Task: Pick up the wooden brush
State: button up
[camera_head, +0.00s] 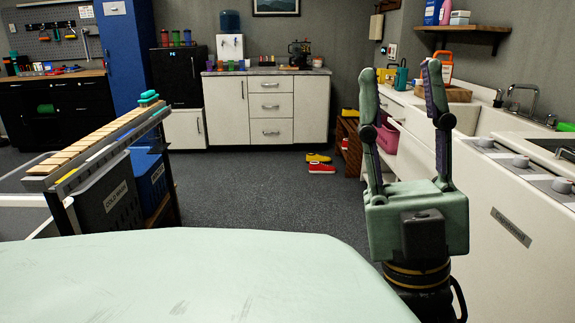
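I cannot make out a wooden brush anywhere in the head view; it may be hidden or too small to tell. My gripper (400,70) stands upright at the right of the view, with its two pale green fingers spread apart and nothing between them. It is in front of the white counter with the sink, and it hides part of that counter.
A slatted wooden bench top (95,143) with bins below stands at the left. A white appliance (520,220) is close on the right. White cabinets (268,110) line the back wall. Red and yellow shoes (320,168) lie on the floor. The middle grey floor (250,195) is clear.

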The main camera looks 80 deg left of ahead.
aim_at(389, 84)
jog(key=u, duration=2.25)
